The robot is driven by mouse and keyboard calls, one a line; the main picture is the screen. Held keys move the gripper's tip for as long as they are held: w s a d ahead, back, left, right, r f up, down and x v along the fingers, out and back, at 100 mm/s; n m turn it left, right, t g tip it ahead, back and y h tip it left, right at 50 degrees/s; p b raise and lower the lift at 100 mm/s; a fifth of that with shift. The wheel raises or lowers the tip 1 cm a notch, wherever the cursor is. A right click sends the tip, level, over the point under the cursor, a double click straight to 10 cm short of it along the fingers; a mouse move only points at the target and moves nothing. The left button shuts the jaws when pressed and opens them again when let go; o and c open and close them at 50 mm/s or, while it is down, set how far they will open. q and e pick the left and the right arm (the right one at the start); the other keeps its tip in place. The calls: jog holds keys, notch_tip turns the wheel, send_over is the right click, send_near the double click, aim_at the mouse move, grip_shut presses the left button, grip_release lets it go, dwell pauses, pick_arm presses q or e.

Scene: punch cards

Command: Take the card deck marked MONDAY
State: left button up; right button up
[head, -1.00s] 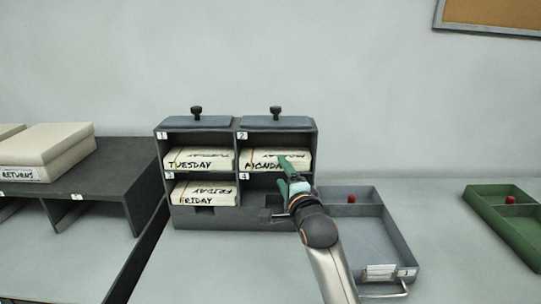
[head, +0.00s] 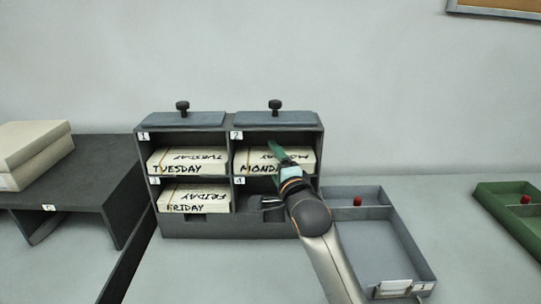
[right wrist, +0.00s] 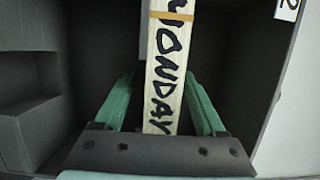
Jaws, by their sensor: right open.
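The MONDAY card deck (head: 252,161) lies in the upper right compartment, number 2, of the dark rack (head: 228,228). Its lettered edge faces out, with a band around it. My right gripper (head: 280,152) is at that compartment's opening and hides part of the deck's lettering. In the right wrist view the open green fingers (right wrist: 160,105) stand one on each side of the deck (right wrist: 168,75), with a gap on each side. My left gripper is not in view.
The TUESDAY deck (head: 185,161) is in compartment 1 and the FRIDAY deck (head: 187,199) below it. Compartment 4 shows no deck. A grey tray (head: 392,221) with a red piece (head: 357,201) stands to the right, a green tray (head: 497,203) beyond it. A dark shelf (head: 85,165) is at left.

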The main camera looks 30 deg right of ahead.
jog(key=shift+w, duration=0.1)
jog(key=shift+r, duration=0.1)
jog(key=shift+c, duration=0.2)
grip_shut()
dwell(0.4)
jog(key=shift+r, duration=0.1)
